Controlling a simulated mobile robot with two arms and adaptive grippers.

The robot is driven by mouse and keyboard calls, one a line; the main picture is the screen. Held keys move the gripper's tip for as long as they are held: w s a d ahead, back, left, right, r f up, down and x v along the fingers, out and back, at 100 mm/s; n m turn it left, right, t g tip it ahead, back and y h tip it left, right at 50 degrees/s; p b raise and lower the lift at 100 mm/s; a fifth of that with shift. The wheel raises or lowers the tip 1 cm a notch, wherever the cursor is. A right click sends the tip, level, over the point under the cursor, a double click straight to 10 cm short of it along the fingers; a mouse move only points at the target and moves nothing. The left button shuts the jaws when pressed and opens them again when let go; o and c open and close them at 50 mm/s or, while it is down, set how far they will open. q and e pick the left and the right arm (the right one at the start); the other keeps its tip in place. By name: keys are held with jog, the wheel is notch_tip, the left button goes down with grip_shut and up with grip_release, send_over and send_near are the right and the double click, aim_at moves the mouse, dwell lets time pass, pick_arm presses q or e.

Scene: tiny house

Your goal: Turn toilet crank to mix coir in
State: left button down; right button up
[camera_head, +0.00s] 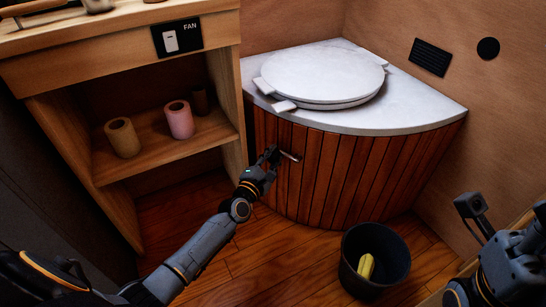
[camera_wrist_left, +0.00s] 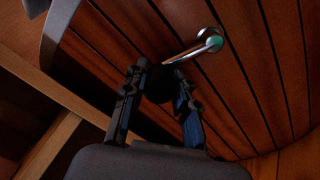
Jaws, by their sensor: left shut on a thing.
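The toilet (camera_head: 330,75) has a round white lid on a white top above a curved front of reddish wood slats. A metal crank (camera_head: 289,156) sticks out of that front near its left side. In the left wrist view the metal crank arm (camera_wrist_left: 188,50) runs from its pivot down to a dark knob (camera_wrist_left: 158,86). My left gripper (camera_head: 270,156) is shut on the knob, with one finger on each side in the left wrist view (camera_wrist_left: 160,97). Part of my right arm shows at the lower right, but its fingers are not visible. No coir shows.
A black bin (camera_head: 352,272) with a yellow item (camera_head: 366,266) inside stands on the wood floor before the toilet. A wooden shelf (camera_head: 160,150) at left holds several rolls. A fan switch (camera_head: 176,38) is above it.

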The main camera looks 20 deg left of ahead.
pick_arm(q)
jog(key=c, duration=1.1)
grip_release()
jog(key=shift+d+r, duration=0.25)
jog(key=shift+d, duration=0.3)
jog(key=shift+a+f, duration=0.1)
jog(key=shift+a, duration=0.05)
jog(key=shift+s+a, duration=0.1)
jog(key=shift+s, duration=0.15)
jog(key=s, duration=1.1)
jog(key=shift+s+a, duration=0.2)
jog(key=shift+a, duration=0.05)
